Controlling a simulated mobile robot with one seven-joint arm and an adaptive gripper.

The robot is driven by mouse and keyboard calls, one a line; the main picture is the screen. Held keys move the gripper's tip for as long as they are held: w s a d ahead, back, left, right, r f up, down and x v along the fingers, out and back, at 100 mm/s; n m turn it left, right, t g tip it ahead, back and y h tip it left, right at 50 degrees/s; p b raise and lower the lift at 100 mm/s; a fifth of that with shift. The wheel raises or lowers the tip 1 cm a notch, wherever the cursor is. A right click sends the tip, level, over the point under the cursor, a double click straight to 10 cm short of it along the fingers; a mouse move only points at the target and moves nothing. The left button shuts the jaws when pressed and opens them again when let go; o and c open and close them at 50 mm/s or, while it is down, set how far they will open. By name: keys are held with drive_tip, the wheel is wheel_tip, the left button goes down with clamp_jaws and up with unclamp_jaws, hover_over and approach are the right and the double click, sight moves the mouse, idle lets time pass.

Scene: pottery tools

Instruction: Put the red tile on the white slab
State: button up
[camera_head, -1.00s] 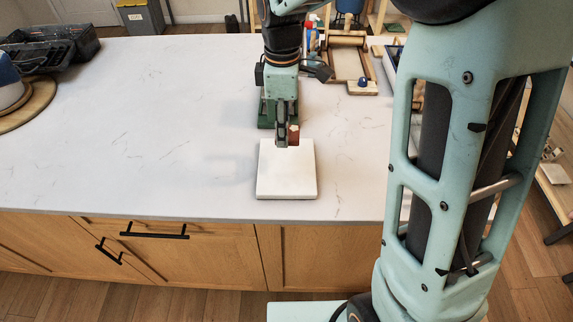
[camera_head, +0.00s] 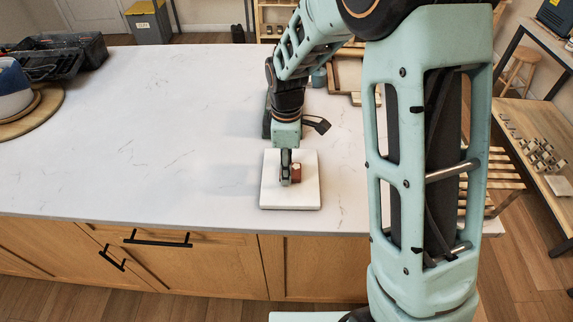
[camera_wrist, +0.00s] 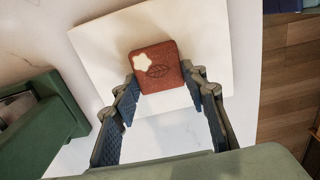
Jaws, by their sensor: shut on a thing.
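The red tile (camera_head: 297,173) is a small brown-red square. The white slab (camera_head: 290,197) is a flat square near the counter's front edge, also under the tile in the wrist view (camera_wrist: 100,50). The tile is over the slab's middle in the head view. I cannot tell whether it touches the slab.
A green object (camera_wrist: 38,118) stands beside the slab in the wrist view. A blue and white vessel on a round wooden board (camera_head: 30,112) and a black tray (camera_head: 60,58) are at the far left. The pale counter (camera_head: 150,130) between is clear.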

drive_tip(key=shift+f, duration=0.2)
drive_tip(key=o, duration=1.2)
drive_tip(key=shift+r, duration=0.1)
wheel_tip(320, 180, up, 12)
drive_tip(key=shift+r, duration=0.1)
